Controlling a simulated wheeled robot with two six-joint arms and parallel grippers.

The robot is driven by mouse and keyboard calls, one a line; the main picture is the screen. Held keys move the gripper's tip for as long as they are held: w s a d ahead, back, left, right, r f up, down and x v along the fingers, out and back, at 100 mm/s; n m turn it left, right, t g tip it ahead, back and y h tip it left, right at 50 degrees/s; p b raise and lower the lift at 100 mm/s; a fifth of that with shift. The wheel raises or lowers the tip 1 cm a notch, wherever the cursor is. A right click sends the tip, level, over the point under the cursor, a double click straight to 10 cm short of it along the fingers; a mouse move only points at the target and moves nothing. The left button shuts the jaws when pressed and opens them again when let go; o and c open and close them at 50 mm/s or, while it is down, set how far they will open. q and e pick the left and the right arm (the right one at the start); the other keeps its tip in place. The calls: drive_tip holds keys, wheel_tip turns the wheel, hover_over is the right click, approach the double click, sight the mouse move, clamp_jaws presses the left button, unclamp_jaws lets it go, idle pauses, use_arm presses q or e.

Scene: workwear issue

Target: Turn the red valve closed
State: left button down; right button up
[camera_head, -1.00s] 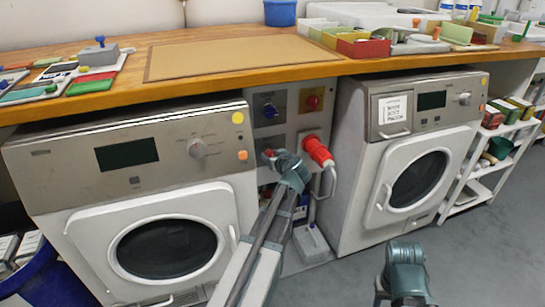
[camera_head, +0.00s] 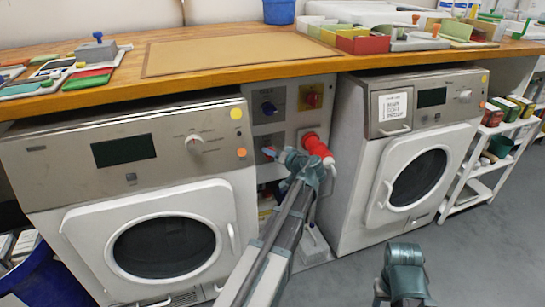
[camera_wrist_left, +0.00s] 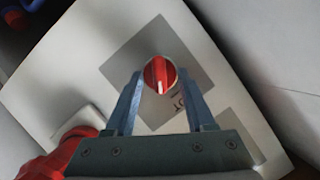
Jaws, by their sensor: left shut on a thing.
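The red valve (camera_wrist_left: 158,72) is a round red knob with a white mark, on a grey square of the panel. In the left wrist view its white mark points down toward my gripper's palm. My left gripper (camera_wrist_left: 160,80) has one finger on each side of the knob and is shut on it. In the head view my left gripper (camera_head: 272,153) reaches the lower left of the panel (camera_head: 292,123) between the two machines and mostly hides the valve. Part of my right arm shows at the bottom right; its gripper is not in view.
A red plug (camera_head: 317,148) sits close to the right of my left gripper. Washing machines stand left (camera_head: 90,185) and right (camera_head: 365,170), under the wooden counter (camera_head: 200,84).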

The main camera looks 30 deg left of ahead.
use_arm(q)
drive_tip(key=m+y+b, duration=0.1)
drive_tip(key=m+b, duration=0.1)
drive_tip(key=m, duration=0.1)
drive_tip(key=m+y+b, duration=0.1)
drive_tip(key=m+b, duration=0.1)
drive_tip(key=b, duration=0.1)
drive_tip(key=f+m+g+y+b, duration=0.1)
drive_tip(key=m+y+b, duration=0.1)
drive_tip(key=m, duration=0.1)
drive_tip(key=shift+w+d+m, duration=0.15)
drive_tip(key=shift+w+m, duration=0.05)
drive_tip(key=shift+m, duration=0.1)
idle(0.4)
drive_tip(key=shift+c, duration=1.3)
unclamp_jaws()
drive_tip(key=v, duration=1.4)
drive_tip(key=shift+f, duration=0.25)
